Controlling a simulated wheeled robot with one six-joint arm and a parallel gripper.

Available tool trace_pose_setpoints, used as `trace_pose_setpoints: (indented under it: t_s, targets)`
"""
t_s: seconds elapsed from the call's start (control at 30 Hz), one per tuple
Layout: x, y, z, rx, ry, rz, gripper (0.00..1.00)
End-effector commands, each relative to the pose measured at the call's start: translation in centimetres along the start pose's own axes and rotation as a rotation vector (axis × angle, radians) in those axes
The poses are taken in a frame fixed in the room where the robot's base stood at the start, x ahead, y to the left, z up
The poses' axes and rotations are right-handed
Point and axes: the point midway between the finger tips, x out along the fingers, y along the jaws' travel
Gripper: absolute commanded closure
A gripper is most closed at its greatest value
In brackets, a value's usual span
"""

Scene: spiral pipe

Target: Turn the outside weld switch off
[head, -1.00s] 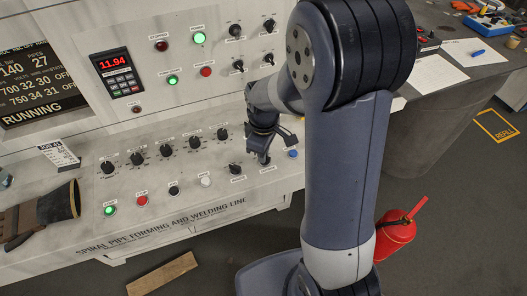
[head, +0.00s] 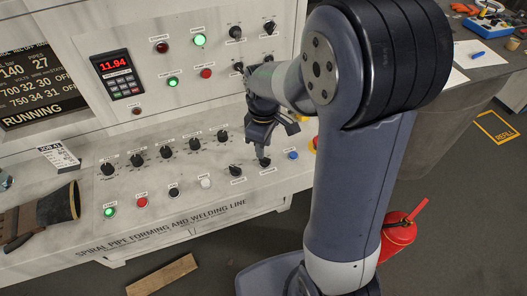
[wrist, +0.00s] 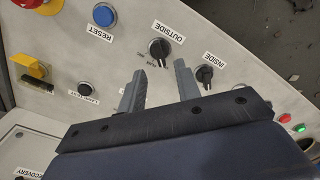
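The outside switch is a black rotary knob (wrist: 159,48) under an OUTSIDE label in the wrist view; its small position markings are too blurred to read. In the head view the same knob (head: 265,162) is on the sloped panel, just below my gripper (head: 262,147). In the wrist view my gripper (wrist: 159,72) is open and empty, one finger on either side of a gap in line with the outside knob. The fingertips look short of the knob; I cannot tell the exact distance. The INSIDE knob (wrist: 204,75) is right beside the right finger.
A blue RESET button (wrist: 104,15) is left of the outside knob, with a yellow switch (wrist: 31,66) and a lamp test button (wrist: 86,89) further left. The lit display (head: 114,63) reads 11.94.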

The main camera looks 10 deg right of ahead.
Motion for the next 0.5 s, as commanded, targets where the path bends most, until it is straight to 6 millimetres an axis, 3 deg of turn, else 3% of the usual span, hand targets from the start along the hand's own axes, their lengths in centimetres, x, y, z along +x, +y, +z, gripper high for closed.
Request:
trace_pose_setpoints:
  t_s: [0.2,0.5]
  targets:
    - [-4.3,0.0,0.0,0.000,0.003,0.004,0.68]
    - [-6.4,0.0,0.0,-0.001,0.000,0.000,0.68]
